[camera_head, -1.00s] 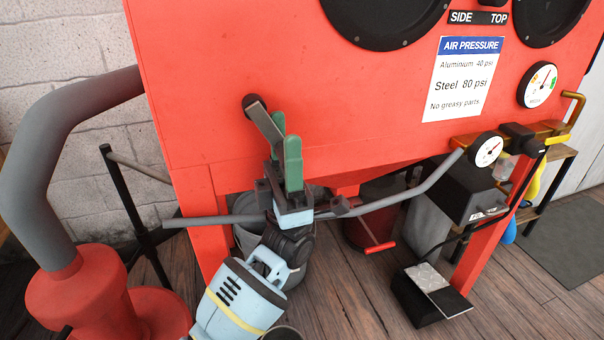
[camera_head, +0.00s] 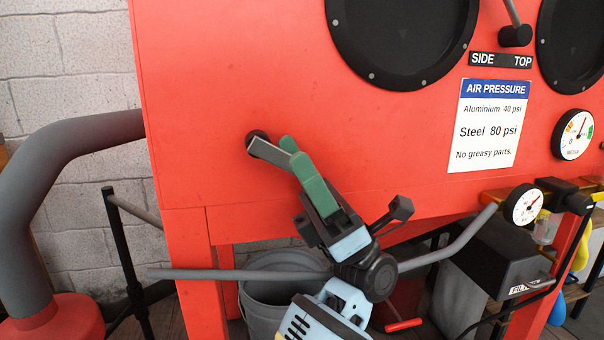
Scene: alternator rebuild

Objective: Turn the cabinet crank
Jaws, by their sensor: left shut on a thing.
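The cabinet crank (camera_head: 270,151) is a flat grey arm on a dark pivot in the lower left of the red cabinet's front (camera_head: 350,150). It points right and slightly down. My left gripper (camera_head: 302,165) reaches up from below, with its green fingers at the crank's outer end. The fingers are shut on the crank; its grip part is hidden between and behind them. My right gripper is not in view.
A thick grey hose (camera_head: 60,170) runs into the cabinet's left side. A grey bucket (camera_head: 275,295) stands below. A pressure gauge (camera_head: 524,205) and black filter box (camera_head: 500,260) are at the lower right. A black lever (camera_head: 515,36) sits above the SIDE/TOP label.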

